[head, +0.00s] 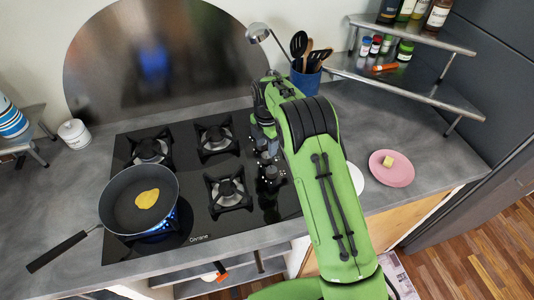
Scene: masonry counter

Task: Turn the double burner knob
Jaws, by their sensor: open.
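The black glass cooktop (258,212) is set in the counter, with a column of dark knobs (271,178) along its right side. I cannot tell which knob is the double burner's. My gripper (265,138) points down over the upper part of the knob column, and its jaws are open. The fingertips and the upper knobs overlap in this view, so I cannot tell whether they touch. My green arm hides the area just right of the knobs. A blue flame shows under the pan at the front left burner.
A blue utensil holder (305,80) stands behind my arm. A pink plate (391,174) lies right. The left counter is mostly clear.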

